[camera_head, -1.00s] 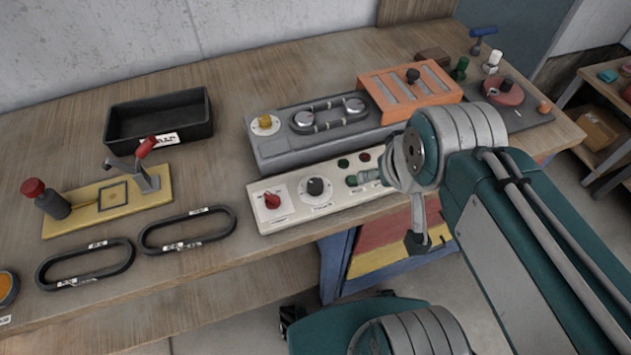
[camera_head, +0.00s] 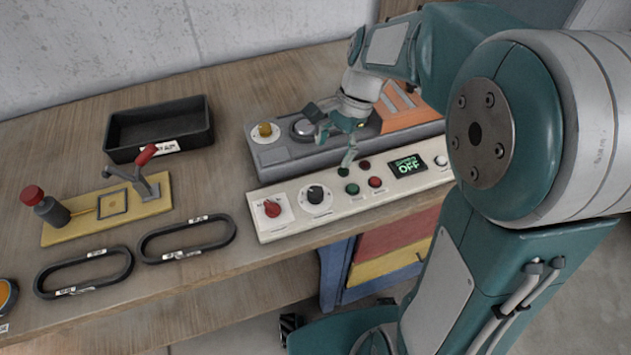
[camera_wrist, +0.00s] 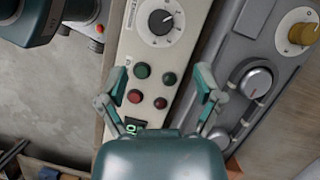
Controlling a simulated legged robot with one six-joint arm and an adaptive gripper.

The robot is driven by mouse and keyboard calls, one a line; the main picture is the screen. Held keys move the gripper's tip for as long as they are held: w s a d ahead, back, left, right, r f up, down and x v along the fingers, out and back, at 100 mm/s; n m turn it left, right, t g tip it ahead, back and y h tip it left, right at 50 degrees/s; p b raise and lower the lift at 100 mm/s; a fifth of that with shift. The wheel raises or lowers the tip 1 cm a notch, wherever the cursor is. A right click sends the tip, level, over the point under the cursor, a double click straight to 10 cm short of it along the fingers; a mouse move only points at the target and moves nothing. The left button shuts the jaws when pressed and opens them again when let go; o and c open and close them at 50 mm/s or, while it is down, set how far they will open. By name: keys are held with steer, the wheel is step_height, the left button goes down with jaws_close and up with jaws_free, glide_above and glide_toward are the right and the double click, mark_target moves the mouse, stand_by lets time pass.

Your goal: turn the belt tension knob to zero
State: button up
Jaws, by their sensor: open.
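A yellow knob (camera_head: 265,130) stands on a round white dial at the left end of the grey belt machine (camera_head: 285,165). It also shows at the upper right of the wrist view (camera_wrist: 303,34). The control panel in front has a black knob (camera_head: 315,194) on a marked dial and a red knob (camera_head: 272,208). The black knob is at the top of the wrist view (camera_wrist: 160,20). I cannot read which is the belt tension knob. My gripper (camera_wrist: 161,78) is open and empty above the panel's buttons, apart from all the knobs.
The panel display (camera_head: 407,167) reads OFF. A green button (camera_head: 352,188) and a red button (camera_head: 375,182) lie near my gripper. A black bin (camera_head: 160,128), a yellow lever plate (camera_head: 108,208) and two black belts (camera_head: 187,237) occupy the bench's left side.

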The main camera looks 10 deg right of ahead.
mark_target(316, 191)
steer(key=x, duration=1.1)
steer(key=shift+w, duration=0.1)
steer(key=c, duration=1.2)
